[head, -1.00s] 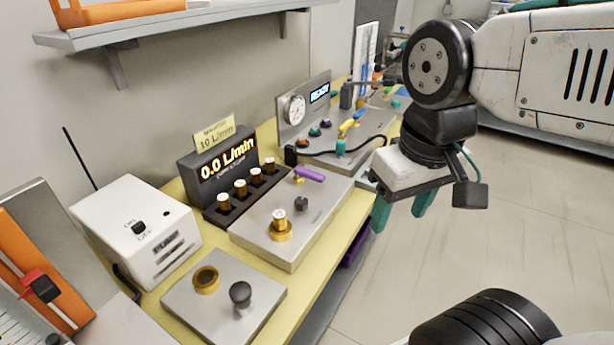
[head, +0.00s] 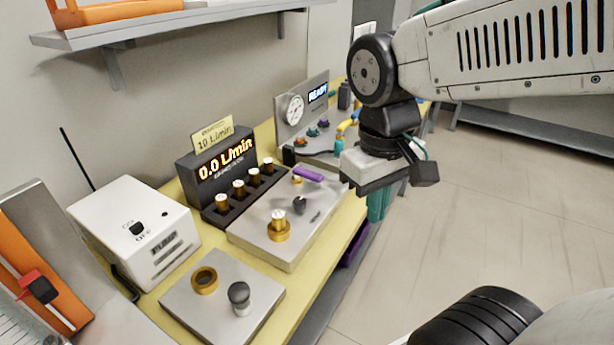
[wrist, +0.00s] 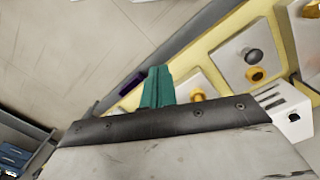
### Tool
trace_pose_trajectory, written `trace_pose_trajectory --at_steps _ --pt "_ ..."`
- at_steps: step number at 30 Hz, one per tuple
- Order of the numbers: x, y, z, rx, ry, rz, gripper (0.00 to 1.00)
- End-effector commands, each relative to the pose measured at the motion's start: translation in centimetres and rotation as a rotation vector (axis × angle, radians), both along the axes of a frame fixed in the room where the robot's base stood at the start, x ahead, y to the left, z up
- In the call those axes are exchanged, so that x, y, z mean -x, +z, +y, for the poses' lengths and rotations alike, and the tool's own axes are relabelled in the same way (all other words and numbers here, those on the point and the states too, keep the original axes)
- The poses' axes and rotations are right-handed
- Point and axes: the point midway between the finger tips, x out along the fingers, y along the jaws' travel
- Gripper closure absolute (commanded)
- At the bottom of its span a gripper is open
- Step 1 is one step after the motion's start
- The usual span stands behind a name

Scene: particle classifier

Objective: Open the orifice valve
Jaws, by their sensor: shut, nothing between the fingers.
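A purple lever (head: 308,174) on a brass fitting lies at the back of the middle grey plate (head: 262,232); it looks like the orifice valve, though I see no label saying so. A dark knob (head: 299,205) and a brass piece (head: 279,227) in a brass ring stand on the same plate. My gripper (head: 377,210) hangs to the right of the plate, past the bench edge, apart from the lever. Its teal fingers are shut together and empty. They also show in the wrist view (wrist: 156,88), where the lever does not show clearly.
A display (head: 226,160) reads 0.0 L/min, with a rack of several brass pieces before it. A white pump box (head: 135,230) and a front plate (head: 190,305) with a black knob (head: 239,293) stand nearer. A gauge panel (head: 300,112) stands behind. Open floor lies right.

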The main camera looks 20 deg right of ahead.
Motion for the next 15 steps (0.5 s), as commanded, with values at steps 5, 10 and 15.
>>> trace_pose_trajectory --at_steps 5,10,15 --pt "-3.7 -1.2 0.3 0.048 0.175 0.049 1.0" --pt "-7.7 -2.5 0.6 0.092 0.404 0.081 1.0" --pt "-12.1 -4.3 1.3 0.135 0.685 0.112 1.0"
